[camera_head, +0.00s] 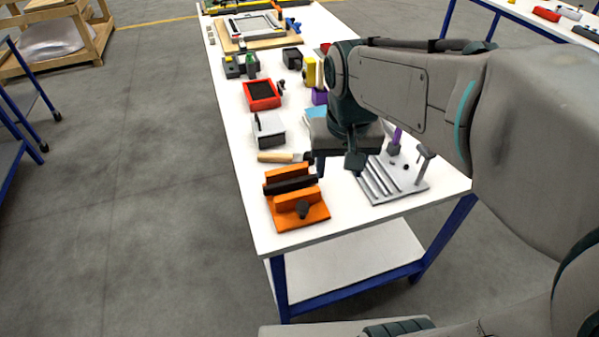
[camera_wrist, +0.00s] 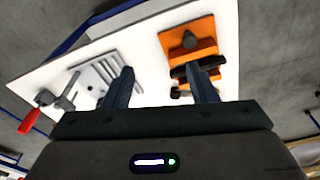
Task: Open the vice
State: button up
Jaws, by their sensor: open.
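An orange vice (camera_head: 298,214) stands at the near left corner of the white table. A dark bar (camera_head: 291,185) lies between its two orange blocks, and a dark knob (camera_head: 303,209) is on its near side. In the wrist view the vice (camera_wrist: 190,34) is at the upper right, partly behind the right finger. My gripper (camera_head: 338,164) is above the table, to the right of the vice and apart from it in the head view. Its two fingers (camera_wrist: 160,74) are spread and nothing is between them.
A grey grooved fixture (camera_head: 381,186) stands right of the vice; a red handle (camera_wrist: 28,124) shows beside it in the wrist view. A wooden-handled tool (camera_head: 277,157), grey box (camera_head: 269,132) and red tray (camera_head: 262,94) lie farther back on the table (camera_head: 283,241).

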jog(key=g+b, duration=0.2)
jog(key=b, duration=0.1)
send_near(302, 205)
notch_tip(302, 205, down, 9)
jog(key=shift+s+r, duration=0.1)
jog(key=shift+s, duration=0.05)
jog(key=c, duration=1)
